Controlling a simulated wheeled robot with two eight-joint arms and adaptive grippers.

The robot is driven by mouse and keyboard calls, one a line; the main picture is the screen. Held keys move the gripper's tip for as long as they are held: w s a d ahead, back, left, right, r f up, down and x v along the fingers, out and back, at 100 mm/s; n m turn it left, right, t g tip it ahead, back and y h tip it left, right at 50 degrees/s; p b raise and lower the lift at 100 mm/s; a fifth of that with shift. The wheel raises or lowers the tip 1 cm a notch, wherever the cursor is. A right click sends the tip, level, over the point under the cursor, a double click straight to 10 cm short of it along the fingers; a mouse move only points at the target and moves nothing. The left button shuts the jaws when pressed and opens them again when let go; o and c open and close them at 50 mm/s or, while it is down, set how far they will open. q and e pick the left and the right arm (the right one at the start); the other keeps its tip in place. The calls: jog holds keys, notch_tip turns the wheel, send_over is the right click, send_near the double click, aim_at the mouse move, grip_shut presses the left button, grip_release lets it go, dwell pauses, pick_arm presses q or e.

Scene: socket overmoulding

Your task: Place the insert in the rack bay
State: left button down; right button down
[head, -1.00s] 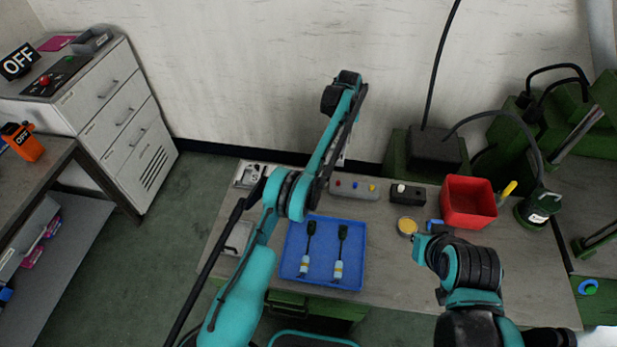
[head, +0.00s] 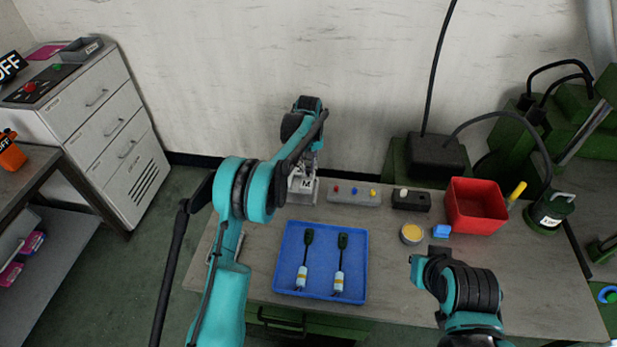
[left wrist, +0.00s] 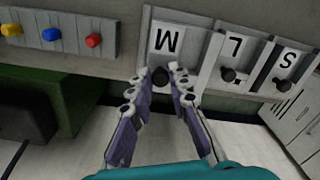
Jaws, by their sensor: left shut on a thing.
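The insert, a grey metal block marked M (head: 305,184), is at the back left of the bench. In the left wrist view its M face (left wrist: 168,40) and dark knob (left wrist: 160,77) show, with the letter upside down. My left gripper (left wrist: 169,72) is shut on the knob. In the head view my left gripper (head: 303,160) is just above the block. The rack shows beside it with blocks marked L (left wrist: 235,48) and S (left wrist: 287,62). I cannot tell how deep the M block sits in its bay. My right gripper (head: 427,262) is over the front right; its fingers are unclear.
A button box (head: 355,195) stands right beside the rack. A blue tray (head: 283,270) with two tools lies in front. A yellow-topped tin (head: 412,234), blue block (head: 441,231), black box (head: 411,201) and red bin (head: 475,208) are to the right.

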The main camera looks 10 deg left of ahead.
aim_at(301, 177)
pick_arm(q)
notch_tip(301, 177, down, 4)
jog(key=shift+b, duration=0.6)
jog(key=shift+r, duration=0.1)
jog(key=c, duration=1.9)
grip_release()
jog(key=shift+f, duration=0.2)
jog(key=o, duration=0.5)
jog(key=shift+c, duration=0.2)
jog(key=shift+r, duration=0.1)
